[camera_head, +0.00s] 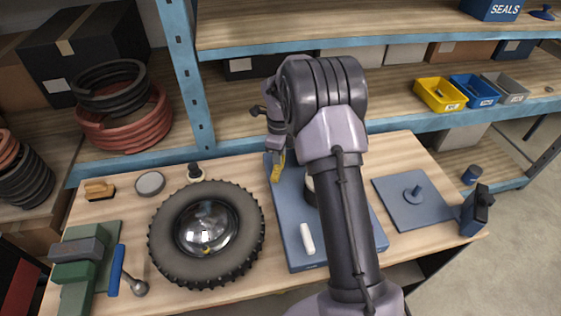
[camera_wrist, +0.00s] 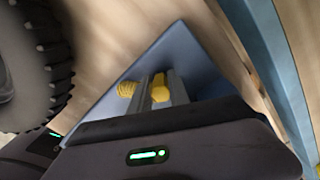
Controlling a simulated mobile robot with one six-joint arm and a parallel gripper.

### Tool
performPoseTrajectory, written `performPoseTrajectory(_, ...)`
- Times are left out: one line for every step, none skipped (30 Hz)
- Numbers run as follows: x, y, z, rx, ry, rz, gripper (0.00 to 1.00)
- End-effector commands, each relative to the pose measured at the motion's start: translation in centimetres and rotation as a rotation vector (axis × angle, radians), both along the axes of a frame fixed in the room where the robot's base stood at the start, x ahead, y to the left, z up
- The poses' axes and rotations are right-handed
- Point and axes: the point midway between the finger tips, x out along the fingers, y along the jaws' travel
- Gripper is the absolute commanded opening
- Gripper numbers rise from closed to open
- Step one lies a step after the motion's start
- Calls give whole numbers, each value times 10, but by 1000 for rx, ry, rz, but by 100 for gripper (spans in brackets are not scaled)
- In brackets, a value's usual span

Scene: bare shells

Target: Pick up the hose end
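A yellow piece, which I take as the hose end, shows in the wrist view as a smooth part (camera_wrist: 160,88) between my two grey fingers and a ribbed part (camera_wrist: 127,89) left of the left finger. In the head view the yellow piece (camera_head: 277,168) is at the left edge of the blue-grey board (camera_head: 293,263). My gripper (camera_wrist: 162,97) has its fingers straight over it with a narrow gap. I cannot tell whether they grip it or only straddle it. My arm hides part of the board.
A white stick (camera_head: 307,238) lies on the board. A plate with a peg (camera_head: 397,209) is right. Shelf edges (camera_head: 194,88) stand close behind.

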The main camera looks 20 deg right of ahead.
Motion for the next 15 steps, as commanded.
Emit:
performPoseTrajectory(0, 0, 0, 0, 0, 0, 0)
performPoseTrajectory(0, 0, 0, 0, 0, 0, 0)
performPoseTrajectory(0, 0, 0, 0, 0, 0, 0)
performPoseTrajectory(0, 0, 0, 0, 0, 0, 0)
performPoseTrajectory(0, 0, 0, 0, 0, 0, 0)
performPoseTrajectory(0, 0, 0, 0, 0, 0, 0)
performPoseTrajectory(0, 0, 0, 0, 0, 0, 0)
performPoseTrajectory(0, 0, 0, 0, 0, 0, 0)
performPoseTrajectory(0, 0, 0, 0, 0, 0, 0)
performPoseTrajectory(0, 0, 0, 0, 0, 0, 0)
performPoseTrajectory(0, 0, 1, 0, 0, 0, 0)
performPoseTrajectory(0, 0, 2, 0, 0, 0, 0)
performPoseTrajectory(0, 0, 3, 0, 0, 0, 0)
performPoseTrajectory(0, 0, 6, 0, 0, 0, 0)
performPoseTrajectory(0, 0, 9, 1, -1, 0, 0)
